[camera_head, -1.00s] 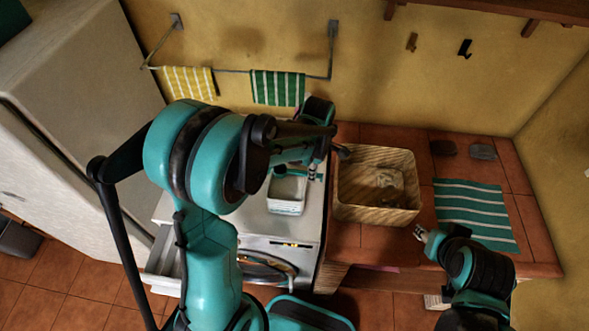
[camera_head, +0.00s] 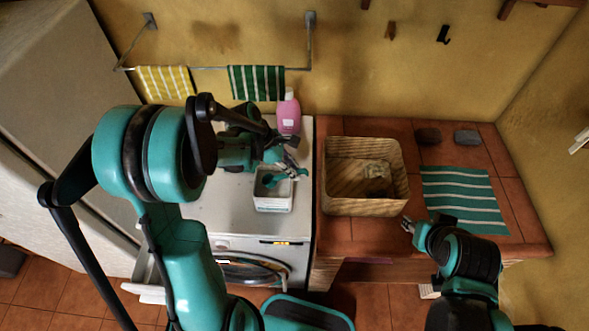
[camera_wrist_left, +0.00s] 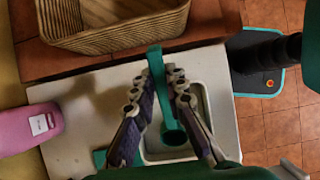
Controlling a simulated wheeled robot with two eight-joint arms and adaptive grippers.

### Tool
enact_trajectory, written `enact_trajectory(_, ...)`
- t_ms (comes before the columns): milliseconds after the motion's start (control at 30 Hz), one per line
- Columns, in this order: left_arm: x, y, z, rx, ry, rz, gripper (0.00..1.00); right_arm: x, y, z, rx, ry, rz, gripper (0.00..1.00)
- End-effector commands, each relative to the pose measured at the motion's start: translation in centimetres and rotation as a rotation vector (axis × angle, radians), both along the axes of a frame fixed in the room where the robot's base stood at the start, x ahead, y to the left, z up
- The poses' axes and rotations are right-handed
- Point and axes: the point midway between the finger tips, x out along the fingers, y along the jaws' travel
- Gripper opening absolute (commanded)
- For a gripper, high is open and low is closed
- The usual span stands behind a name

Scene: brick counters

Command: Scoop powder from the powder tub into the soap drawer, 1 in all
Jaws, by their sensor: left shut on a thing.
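My left gripper (camera_head: 290,168) is shut on a green scoop (camera_wrist_left: 155,75), held by its handle, just above the white powder tub (camera_head: 274,204). The scoop's round bowl (camera_wrist_left: 174,136) is over or in the tub's opening; how deep it sits I cannot tell. The tub stands on the washing machine top and also shows in the left wrist view (camera_wrist_left: 203,108). Powder in the bowl cannot be made out. The soap drawer (camera_head: 147,291) appears as a pulled-out white part at the machine's front left, partly behind my left arm. My right gripper (camera_head: 408,224) is near the counter's front edge, its jaws unclear.
A pink bottle (camera_head: 289,112) stands behind the tub. A wicker basket (camera_head: 362,207) with something inside is on the tiled counter to the right, beside a striped green cloth (camera_head: 463,200). Two dark small objects lie at the counter's back. Towels hang on the wall rail.

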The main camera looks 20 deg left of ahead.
Motion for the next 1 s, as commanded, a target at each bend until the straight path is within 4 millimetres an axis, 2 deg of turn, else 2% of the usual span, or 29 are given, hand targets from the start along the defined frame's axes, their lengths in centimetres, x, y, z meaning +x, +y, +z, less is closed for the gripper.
enact_trajectory(400,0.0,0.0,-3.8,0.002,0.000,0.000,0.00,0.0,0.0,-2.8,0.000,0.000,0.000,0.40)
enact_trajectory(600,0.1,-0.3,-1.5,0.038,0.011,-0.001,0.00,0.0,0.0,-0.6,0.000,0.000,0.000,0.40)
enact_trajectory(933,0.2,-0.7,1.2,0.103,0.026,-0.001,0.00,0.0,0.0,1.7,0.000,0.000,0.000,0.40)
enact_trajectory(1000,0.2,-1.2,1.7,0.166,0.044,-0.006,0.00,0.0,0.0,2.4,0.000,0.000,0.000,0.40)
